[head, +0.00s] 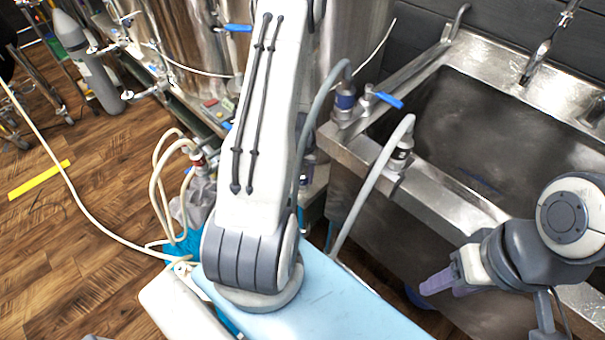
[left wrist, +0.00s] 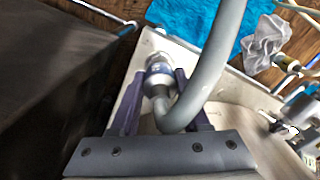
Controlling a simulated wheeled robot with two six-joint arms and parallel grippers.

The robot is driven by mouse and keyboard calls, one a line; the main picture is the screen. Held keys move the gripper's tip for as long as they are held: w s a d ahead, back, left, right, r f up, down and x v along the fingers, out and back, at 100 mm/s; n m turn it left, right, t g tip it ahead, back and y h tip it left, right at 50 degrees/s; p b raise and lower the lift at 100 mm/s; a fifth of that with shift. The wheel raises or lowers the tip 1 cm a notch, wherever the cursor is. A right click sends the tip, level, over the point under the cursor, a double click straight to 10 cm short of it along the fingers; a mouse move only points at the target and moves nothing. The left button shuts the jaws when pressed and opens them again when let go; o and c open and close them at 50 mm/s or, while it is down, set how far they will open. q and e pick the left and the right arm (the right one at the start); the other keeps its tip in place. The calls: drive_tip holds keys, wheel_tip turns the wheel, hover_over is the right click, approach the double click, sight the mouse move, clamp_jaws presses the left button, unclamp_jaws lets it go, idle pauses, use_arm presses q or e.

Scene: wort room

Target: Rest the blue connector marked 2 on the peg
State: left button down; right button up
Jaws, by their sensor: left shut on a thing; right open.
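In the left wrist view, the fingers of my left gripper (left wrist: 158,95) are closed on a connector with a blue band (left wrist: 158,72). Its grey hose (left wrist: 215,60) loops up to the right. Its far end is over bright steel; contact there is unclear. I cannot make out the mark 2 or the peg. My right gripper (head: 440,283) is open and empty at the right.
A steel sink (head: 480,130) is at the right. A dark-banded connector (head: 400,153) with a pale hose stands at its front edge. A blue-levered valve (head: 384,98) is close to the ledge connector. A red-banded connector (head: 197,159), looping hoses and a grey bag (head: 196,203) are left.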

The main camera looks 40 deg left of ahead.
use_arm(q)
drive_tip(key=shift+c, duration=1.5)
unclamp_jaws()
drive_tip(key=shift+r, duration=0.1)
wheel_tip(320, 180, up, 10)
drive_tip(key=shift+r+p, duration=0.15)
drive_tip(key=shift+p, duration=0.85)
